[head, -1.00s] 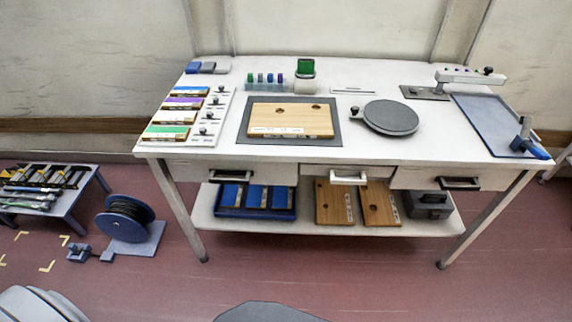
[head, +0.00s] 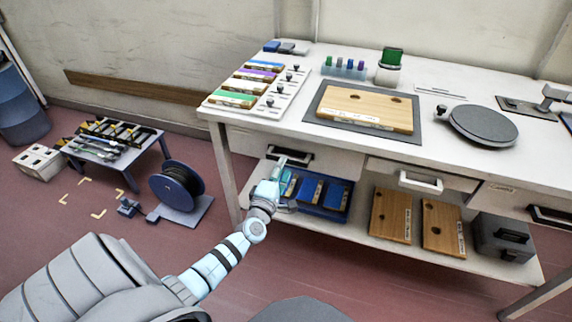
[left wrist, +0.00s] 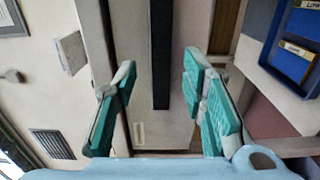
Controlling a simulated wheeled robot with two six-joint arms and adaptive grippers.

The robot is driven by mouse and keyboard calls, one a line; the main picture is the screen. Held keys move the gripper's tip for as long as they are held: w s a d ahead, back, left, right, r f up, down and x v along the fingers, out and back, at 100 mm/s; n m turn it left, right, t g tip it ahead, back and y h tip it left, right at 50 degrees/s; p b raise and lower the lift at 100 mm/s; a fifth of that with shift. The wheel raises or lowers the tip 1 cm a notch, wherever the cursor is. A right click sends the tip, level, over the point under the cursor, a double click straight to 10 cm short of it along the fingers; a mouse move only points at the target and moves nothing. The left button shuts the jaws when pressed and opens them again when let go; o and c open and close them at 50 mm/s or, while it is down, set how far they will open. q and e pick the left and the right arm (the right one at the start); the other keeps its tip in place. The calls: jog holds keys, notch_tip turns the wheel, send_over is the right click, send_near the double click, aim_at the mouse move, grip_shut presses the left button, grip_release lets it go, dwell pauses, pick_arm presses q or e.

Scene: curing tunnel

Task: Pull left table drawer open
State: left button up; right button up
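The white table's left drawer (head: 328,162) is shut under the tabletop, with a black handle (head: 300,158) on its front. My left gripper (head: 281,170) is at this drawer's front, close to the handle, and partly hides it. In the left wrist view my left gripper (left wrist: 160,100) is open, with teal finger pads wide apart. The dark handle bar (left wrist: 160,55) shows between the fingers, with clear space on both sides. I cannot tell how deep the handle lies between them. My right gripper is not in view.
The middle drawer (head: 421,179) has a white handle. Below, the shelf holds a blue tray (head: 334,213), wooden boards (head: 390,215) and a grey box (head: 502,235). A cable reel (head: 176,185) and a low bench (head: 110,148) stand on the floor at left.

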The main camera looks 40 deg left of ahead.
aim_at(287, 163)
pick_arm(q)
jog(key=b+x, duration=0.1)
jog(key=x, duration=0.3)
jog(key=shift+w+a, duration=0.1)
jog(key=shift+w, duration=0.2)
grip_shut()
